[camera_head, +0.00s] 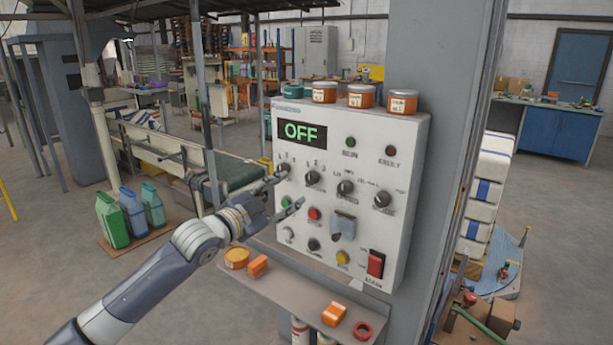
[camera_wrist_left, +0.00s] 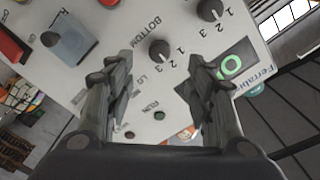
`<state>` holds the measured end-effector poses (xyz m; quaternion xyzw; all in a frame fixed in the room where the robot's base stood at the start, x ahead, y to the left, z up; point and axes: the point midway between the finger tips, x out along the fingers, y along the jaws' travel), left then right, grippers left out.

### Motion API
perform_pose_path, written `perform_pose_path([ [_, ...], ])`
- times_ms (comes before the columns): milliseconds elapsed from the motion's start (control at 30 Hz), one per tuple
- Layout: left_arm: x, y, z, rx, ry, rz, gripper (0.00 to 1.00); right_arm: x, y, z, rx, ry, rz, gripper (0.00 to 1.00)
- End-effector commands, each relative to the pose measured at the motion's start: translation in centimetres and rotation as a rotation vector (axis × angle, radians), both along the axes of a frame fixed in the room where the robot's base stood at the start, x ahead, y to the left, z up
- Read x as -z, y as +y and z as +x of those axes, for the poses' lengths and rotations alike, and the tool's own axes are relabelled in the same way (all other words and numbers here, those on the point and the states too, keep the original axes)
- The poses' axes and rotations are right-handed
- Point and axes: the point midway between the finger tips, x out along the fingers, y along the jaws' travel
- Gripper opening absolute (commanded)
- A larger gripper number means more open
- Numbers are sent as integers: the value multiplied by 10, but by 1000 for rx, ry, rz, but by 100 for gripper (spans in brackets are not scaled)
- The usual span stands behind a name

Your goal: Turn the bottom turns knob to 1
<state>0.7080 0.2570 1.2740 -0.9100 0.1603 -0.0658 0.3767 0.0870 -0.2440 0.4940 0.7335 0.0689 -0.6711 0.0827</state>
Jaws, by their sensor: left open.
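The bottom turns knob (camera_wrist_left: 159,50) is a small black knob labelled BOTTOM, with 1, 2 and 3 beside it. In the head view it is the second knob (camera_head: 312,178) from the left, below the display. Which number it points at is too small to read surely. My left gripper (camera_head: 290,187) is open and empty in front of the panel's left part. In the wrist view its two fingers (camera_wrist_left: 158,72) stand apart, with the knob showing between their tips. No contact shows. My right gripper is out of view.
The white control panel (camera_head: 405,235) carries a green OFF display (camera_head: 302,132), other knobs, buttons and a red switch (camera_head: 375,264). Another 1-2-3 knob (camera_wrist_left: 210,9) sits close by. Orange jars (camera_head: 361,96) stand on top. A shelf (camera_head: 295,298) with small orange items juts out below.

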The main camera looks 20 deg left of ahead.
Motion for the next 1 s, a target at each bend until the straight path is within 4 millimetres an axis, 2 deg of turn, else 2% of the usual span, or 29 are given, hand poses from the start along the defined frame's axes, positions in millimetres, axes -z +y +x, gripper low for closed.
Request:
perform_pose_path([
  [33, -5, -4, 8, 1, -1, -5, 49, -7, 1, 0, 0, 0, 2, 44],
  [300, -5, -20, 52, 1, -1, -4, 49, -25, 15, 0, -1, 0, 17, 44],
  [500, -3, -27, 73, 0, -1, -2, 49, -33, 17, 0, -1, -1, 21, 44],
  [700, -1, -31, 83, 1, -2, -2, 49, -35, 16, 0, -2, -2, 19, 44],
  [1000, 0, -31, 84, 0, -1, -1, 49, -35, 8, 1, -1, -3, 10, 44],
])
